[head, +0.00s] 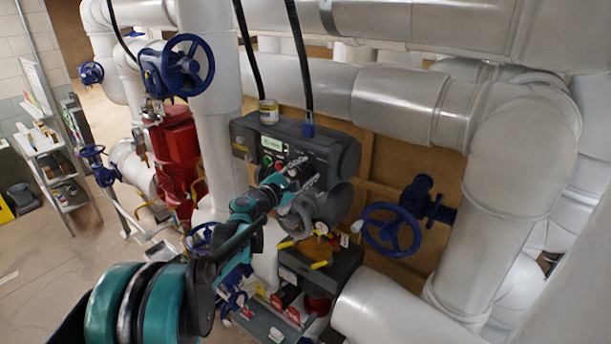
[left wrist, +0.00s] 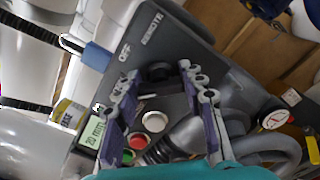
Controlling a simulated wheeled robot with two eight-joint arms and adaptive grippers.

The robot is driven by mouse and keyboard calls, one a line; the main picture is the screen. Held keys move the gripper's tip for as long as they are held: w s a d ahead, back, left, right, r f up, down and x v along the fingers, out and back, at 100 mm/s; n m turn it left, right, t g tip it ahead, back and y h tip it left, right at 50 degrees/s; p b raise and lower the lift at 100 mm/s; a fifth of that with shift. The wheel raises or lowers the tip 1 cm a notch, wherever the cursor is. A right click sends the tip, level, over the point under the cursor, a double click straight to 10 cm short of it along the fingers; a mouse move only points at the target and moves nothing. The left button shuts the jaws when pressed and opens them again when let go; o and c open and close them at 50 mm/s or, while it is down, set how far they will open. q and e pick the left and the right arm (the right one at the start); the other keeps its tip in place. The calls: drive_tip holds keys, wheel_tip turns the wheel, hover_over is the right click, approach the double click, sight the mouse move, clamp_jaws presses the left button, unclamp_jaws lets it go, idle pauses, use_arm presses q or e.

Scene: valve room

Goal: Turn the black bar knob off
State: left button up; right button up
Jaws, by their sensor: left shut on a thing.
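The grey valve actuator box (head: 327,150) stands among the white pipes, in the middle of the head view. In the left wrist view its dark panel (left wrist: 180,43) carries the words OFF and REMOTE. The black bar knob (left wrist: 158,72) shows dark on this panel, between the fingertips; which way its bar points is hard to tell. My left gripper (head: 302,172) reaches the panel front and covers the knob in the head view. In the left wrist view its two fingers (left wrist: 157,75) stand on either side of the knob, shut on it. My right gripper is not in view.
A white button (left wrist: 155,121), a red button (left wrist: 138,141) and a small lit display (left wrist: 92,135) sit close to the fingers. A blue handwheel (head: 391,229) stands to the right.

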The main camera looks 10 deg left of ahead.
use_arm(q)
drive_tip(key=m+b, duration=0.2)
drive_tip(key=m, duration=0.2)
drive_tip(key=shift+f+m, duration=0.15)
drive_tip(key=shift+m, duration=0.15)
drive_tip(key=m+b, duration=0.1)
drive_tip(key=m, duration=0.3)
drive_tip(key=shift+b, duration=0.35)
drive_tip(key=shift+m, duration=0.3)
drive_tip(key=o, duration=1.2)
drive_tip(key=shift+d, duration=0.1)
drive_tip(key=v, duration=1.2)
